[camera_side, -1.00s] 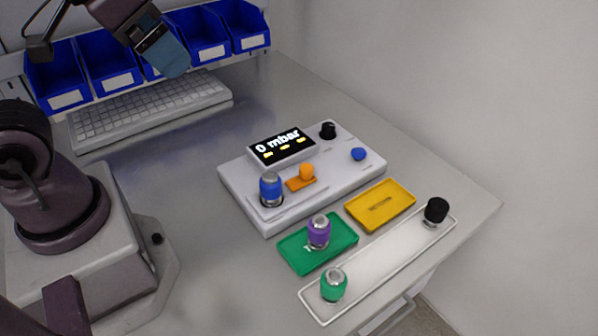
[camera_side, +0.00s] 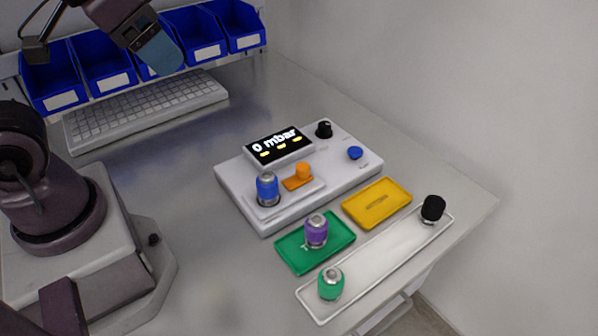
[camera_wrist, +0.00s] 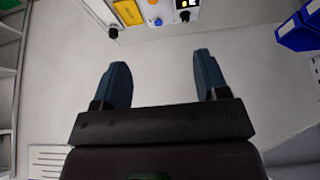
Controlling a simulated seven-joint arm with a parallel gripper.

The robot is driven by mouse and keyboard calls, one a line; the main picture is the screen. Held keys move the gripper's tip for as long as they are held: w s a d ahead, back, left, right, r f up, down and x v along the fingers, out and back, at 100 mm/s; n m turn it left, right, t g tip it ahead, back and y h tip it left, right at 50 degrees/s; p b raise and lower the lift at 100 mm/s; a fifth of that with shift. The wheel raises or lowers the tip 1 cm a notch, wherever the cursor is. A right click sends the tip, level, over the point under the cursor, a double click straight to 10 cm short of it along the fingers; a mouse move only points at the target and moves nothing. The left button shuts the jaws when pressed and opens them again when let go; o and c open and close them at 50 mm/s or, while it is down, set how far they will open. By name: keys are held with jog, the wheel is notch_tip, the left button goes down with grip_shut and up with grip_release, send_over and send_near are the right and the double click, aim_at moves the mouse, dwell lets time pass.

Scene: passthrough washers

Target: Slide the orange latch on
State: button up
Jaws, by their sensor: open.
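The orange latch (camera_side: 299,177) is a small slider with a raised knob on top of the white device (camera_side: 331,183). It sits just right of a blue cylinder (camera_side: 267,188) standing in the device. The display (camera_side: 278,145) behind it reads 0 mbar. My gripper (camera_side: 168,62) is high at the upper left, in front of the blue bins and well away from the latch. In the wrist view my gripper (camera_wrist: 162,82) has its two blue fingers wide apart with nothing between them.
A black knob (camera_side: 324,129) and a blue button (camera_side: 355,153) are on the device. A green tray (camera_side: 292,256) holds a purple cylinder (camera_side: 316,230). A yellow tray (camera_side: 361,212) is empty. A white tray (camera_side: 372,256) holds green and black parts. A keyboard (camera_side: 150,108) lies behind.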

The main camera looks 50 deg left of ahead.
jog(key=shift+w+d+f+g, duration=0.2)
jog(key=shift+w+f+g, duration=0.6)
jog(key=shift+f, duration=0.25)
jog(key=shift+c, duration=0.6)
jog(key=m+g+y, duration=0.2)
jog(key=m+g, duration=0.2)
jog(key=g, duration=0.4)
send_over(303, 166)
jog(key=w+d, duration=0.2)
jog(key=w, duration=0.2)
notch_tip(303, 166, down, 16)
jog(key=f, duration=0.1)
notch_tip(303, 166, up, 2)
jog(key=x, duration=1.2)
jog(key=shift+w+f, duration=0.25)
jog(key=shift+w, duration=0.05)
